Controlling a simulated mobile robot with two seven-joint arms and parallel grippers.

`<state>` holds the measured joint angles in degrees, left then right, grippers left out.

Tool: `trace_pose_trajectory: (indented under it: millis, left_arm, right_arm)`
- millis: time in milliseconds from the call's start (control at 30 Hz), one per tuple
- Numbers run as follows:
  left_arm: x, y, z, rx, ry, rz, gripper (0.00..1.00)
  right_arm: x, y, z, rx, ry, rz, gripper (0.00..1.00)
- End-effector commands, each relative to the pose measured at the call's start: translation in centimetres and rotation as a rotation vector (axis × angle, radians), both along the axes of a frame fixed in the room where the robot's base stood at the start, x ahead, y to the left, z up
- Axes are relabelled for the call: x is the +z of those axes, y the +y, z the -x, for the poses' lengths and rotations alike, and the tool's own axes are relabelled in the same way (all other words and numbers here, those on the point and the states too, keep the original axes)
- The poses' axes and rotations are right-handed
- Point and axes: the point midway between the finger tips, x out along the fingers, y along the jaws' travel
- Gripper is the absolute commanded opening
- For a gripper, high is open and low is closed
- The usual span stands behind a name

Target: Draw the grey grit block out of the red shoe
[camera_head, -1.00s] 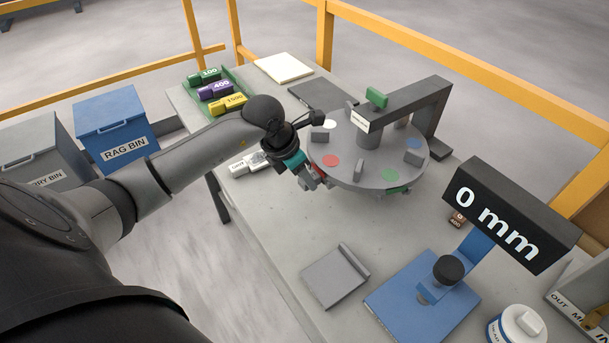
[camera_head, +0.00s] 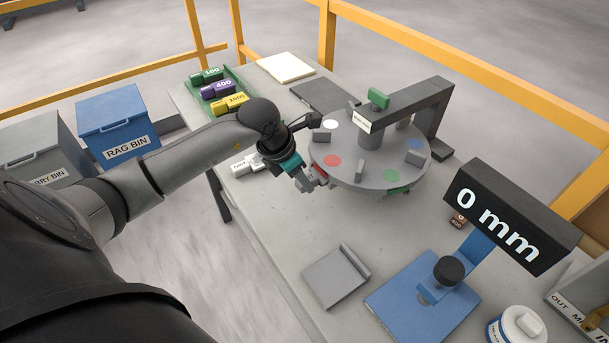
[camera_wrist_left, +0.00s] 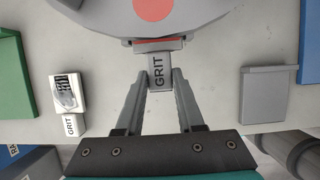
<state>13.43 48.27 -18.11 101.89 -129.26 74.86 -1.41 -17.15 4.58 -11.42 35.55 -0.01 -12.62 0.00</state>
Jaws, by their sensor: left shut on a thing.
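The grey grit block (camera_wrist_left: 159,72), lettered GRIT, is between the fingertips of my left gripper (camera_wrist_left: 161,80) in the left wrist view. The gripper is shut on it; it also shows at the turntable's left edge in the head view (camera_head: 307,183). The red shoe (camera_wrist_left: 157,40) shows as a thin red strip under the turntable rim, below the red dot (camera_head: 332,160). The block's far end is at the shoe's grey front; I cannot tell how much is still inside. My right gripper is out of view.
The round grey turntable (camera_head: 362,178) stands under a dark bridge arm (camera_head: 408,104). A white-and-grey GRIT piece (camera_wrist_left: 69,98) lies on the bench to the left. A grey plate (camera_head: 333,278) and blue gauge stand (camera_head: 410,305) are in front. A green tray (camera_head: 240,91) holds labelled blocks.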

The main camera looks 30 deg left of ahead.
Motion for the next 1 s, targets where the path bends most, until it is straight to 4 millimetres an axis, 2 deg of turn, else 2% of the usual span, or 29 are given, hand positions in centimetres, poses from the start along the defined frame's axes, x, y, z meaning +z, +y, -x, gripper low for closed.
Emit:
trace_pose_trajectory:
  millis: [1000]
  left_arm:
    - [0.0, 1.0, 2.4, -0.001, 0.0, 0.0, 0.0]
  right_arm:
    - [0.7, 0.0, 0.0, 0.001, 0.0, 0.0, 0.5]
